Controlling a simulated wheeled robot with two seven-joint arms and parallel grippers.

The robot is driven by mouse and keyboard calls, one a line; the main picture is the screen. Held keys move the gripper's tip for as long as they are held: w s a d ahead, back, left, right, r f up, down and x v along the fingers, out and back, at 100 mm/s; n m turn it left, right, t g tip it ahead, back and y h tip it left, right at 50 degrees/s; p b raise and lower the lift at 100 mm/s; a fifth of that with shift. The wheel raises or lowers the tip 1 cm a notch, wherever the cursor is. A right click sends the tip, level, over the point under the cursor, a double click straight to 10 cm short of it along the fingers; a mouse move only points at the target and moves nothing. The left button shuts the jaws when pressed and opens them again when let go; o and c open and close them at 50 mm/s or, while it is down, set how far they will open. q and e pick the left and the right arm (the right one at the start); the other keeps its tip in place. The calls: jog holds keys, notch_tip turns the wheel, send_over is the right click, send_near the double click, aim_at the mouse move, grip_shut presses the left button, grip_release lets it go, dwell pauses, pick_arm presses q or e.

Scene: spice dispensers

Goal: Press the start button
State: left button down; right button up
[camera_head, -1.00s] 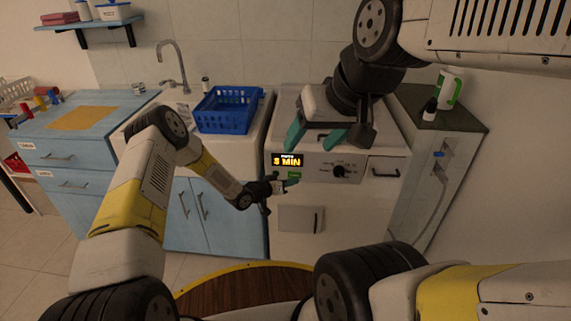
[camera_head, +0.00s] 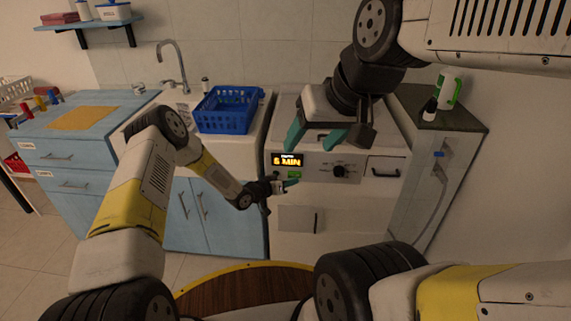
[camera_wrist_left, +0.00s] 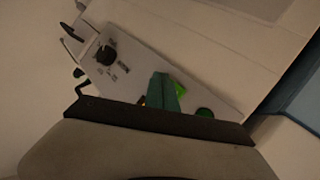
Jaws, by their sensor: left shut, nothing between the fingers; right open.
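The white washing machine (camera_head: 340,222) has a front panel with a lit display (camera_head: 287,160) and a dark knob (camera_head: 339,171). I cannot tell for sure which is the start button. My right gripper (camera_head: 318,137) is open and empty over the machine's front top edge.
A blue basket (camera_head: 228,109) stands on the counter left of the machine. A drawer handle (camera_head: 384,172) is at the panel's right. A side cabinet (camera_head: 440,165) with bottles on it stands to the right. My round wooden-topped base is below.

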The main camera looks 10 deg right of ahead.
pick_arm(q)
jog(key=shift+w+d, duration=0.1)
jog(key=shift+w, duration=0.3)
jog(key=shift+w+d, duration=0.1)
jog(key=shift+w, duration=0.25)
dwell(0.8)
jog(key=shift+s+a, duration=0.25)
jog(key=shift+s, duration=0.5)
jog(key=shift+s, duration=0.1)
jog(key=s, duration=0.2)
jog(key=s+a, duration=0.1)
jog(key=s, duration=0.1)
jog(key=shift+s+a, duration=0.2)
jog(key=shift+s, duration=0.1)
dwell(0.6)
